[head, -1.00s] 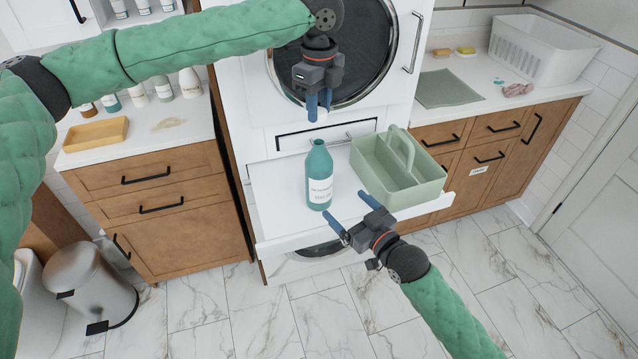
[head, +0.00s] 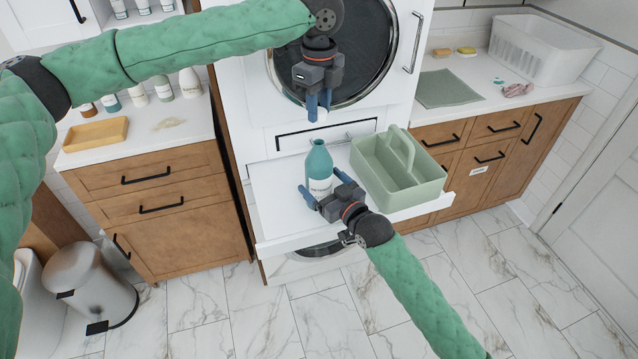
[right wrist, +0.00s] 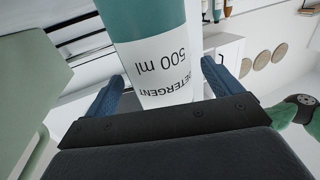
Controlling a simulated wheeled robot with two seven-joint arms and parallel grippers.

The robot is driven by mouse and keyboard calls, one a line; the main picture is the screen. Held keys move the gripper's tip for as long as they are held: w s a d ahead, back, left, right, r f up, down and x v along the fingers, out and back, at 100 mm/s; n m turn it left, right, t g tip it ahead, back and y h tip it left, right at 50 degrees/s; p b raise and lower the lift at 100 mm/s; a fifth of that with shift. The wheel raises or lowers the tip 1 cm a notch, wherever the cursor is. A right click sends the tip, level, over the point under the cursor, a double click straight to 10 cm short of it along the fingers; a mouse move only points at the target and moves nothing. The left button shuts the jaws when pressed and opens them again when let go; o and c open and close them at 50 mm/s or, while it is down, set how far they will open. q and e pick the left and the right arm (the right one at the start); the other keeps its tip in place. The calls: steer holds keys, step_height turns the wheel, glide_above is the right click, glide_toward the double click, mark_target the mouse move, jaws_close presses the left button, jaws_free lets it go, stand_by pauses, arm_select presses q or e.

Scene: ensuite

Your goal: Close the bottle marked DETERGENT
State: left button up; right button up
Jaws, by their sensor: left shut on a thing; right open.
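The teal bottle (head: 319,163) stands upright and uncapped on the white pull-out shelf (head: 283,205). In the right wrist view its white label (right wrist: 160,68) reads DETERGENT, 500 ml. My right gripper (head: 326,192) is open, its fingers on either side of the bottle's lower part; the wrist view shows the fingers (right wrist: 160,90) beside it, not closed on it. My left gripper (head: 318,108) points down above the bottle, shut on a small white cap (head: 321,115). The cap is apart from the bottle's mouth, higher up.
A pale green caddy (head: 428,191) with a handle stands right of the bottle on the shelf. The washer-dryer door (head: 350,60) is behind my left gripper. Counters with bottles, a wooden tray (head: 96,134) and a white basket (head: 540,52) flank the shelf.

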steer(key=shift+x, duration=0.8)
steer(key=c, duration=1.5)
arm_select(q)
glide_above(319, 142)
steer(key=shift+f, duration=2.45)
steer(key=shift+f, duration=0.1)
steer(key=shift+f, duration=0.8)
steer(key=shift+f, duration=0.55)
